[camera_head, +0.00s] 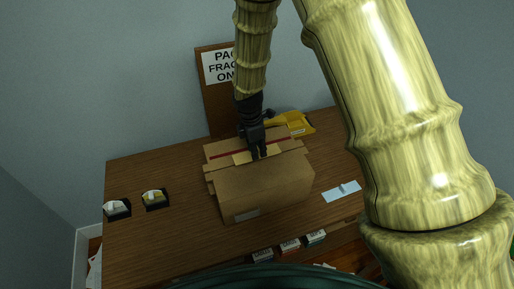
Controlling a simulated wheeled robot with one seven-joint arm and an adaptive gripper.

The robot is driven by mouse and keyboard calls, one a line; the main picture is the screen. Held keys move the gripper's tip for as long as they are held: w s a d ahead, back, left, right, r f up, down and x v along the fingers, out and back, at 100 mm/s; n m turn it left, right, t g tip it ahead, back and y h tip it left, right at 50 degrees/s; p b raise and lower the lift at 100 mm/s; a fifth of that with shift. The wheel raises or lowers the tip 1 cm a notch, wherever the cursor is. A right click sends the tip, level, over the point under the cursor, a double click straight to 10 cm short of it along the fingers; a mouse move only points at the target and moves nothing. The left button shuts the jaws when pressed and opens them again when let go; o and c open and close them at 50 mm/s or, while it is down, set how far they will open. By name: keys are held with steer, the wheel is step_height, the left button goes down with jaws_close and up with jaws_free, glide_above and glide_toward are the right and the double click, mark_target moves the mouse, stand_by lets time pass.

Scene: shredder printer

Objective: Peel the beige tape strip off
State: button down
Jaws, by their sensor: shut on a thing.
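A brown cardboard box (262,193) stands on the wooden table. A beige tape strip (242,158) lies along its top, near the middle. A dark red line runs across the box's back part behind the strip. My gripper (257,153) points down at the top of the box and is shut on the beige strip. Its fingers cover part of the strip, and I cannot tell how much of the strip is loose from the cardboard.
The wooden table (145,228) has free room left of the box. Two dark holders (155,199) stand at the left. A yellow tool (292,123) lies behind the box. A light blue slip (342,191) lies to the right. A sign board (218,68) stands at the back wall. Small boxes (290,246) sit below the front edge.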

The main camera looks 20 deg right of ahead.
steer(key=shift+r+p, duration=2.7)
steer(key=shift+r, duration=0.8)
